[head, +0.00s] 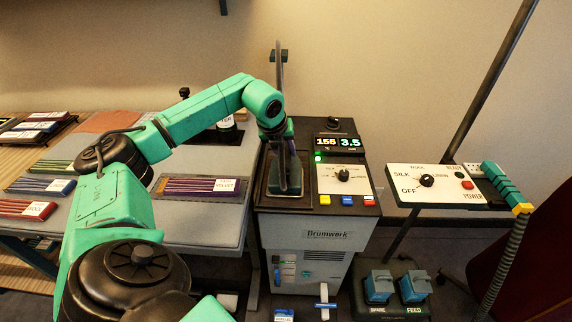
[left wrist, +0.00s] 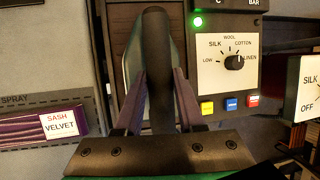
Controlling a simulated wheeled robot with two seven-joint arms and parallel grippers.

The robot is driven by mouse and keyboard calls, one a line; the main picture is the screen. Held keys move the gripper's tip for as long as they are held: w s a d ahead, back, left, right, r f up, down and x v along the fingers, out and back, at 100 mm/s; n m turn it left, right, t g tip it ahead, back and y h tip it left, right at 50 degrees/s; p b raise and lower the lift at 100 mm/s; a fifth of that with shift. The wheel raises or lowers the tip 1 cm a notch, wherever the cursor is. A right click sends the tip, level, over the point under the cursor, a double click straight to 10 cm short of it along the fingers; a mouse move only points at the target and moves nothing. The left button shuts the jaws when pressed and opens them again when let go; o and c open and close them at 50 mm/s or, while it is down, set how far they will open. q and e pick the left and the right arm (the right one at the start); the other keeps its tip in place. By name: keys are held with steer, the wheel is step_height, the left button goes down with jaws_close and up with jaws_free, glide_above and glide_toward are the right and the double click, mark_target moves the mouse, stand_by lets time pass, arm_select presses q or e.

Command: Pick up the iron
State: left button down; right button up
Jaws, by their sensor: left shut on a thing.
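The iron (head: 292,178) is at the top of the Brumwerk steam station, over the dark rest at its left. My left gripper (head: 286,140) reaches it from above. In the left wrist view the two purple-grey fingers of the left gripper (left wrist: 160,90) stand on either side of the iron's dark handle (left wrist: 155,35), shut on it. The fingers and arm hide part of the iron. I cannot tell whether its sole touches the rest. My right gripper is not in view.
The station (head: 312,236) has a dial panel (head: 344,179) with coloured buttons right of the iron. An upright pole (head: 279,75) rises behind it. A control plate (head: 440,184) on a stand is farther right. The padded table (head: 200,233) with labelled fabric trays is left.

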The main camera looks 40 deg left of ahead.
arm_select(q)
steer(key=shift+r, duration=0.2)
steer(key=shift+r+p, duration=0.25)
steer(key=shift+p, duration=0.15)
steer(key=shift+w+r, duration=0.15)
steer(key=shift+r, duration=0.2)
step_height(320, 180, up, 19)
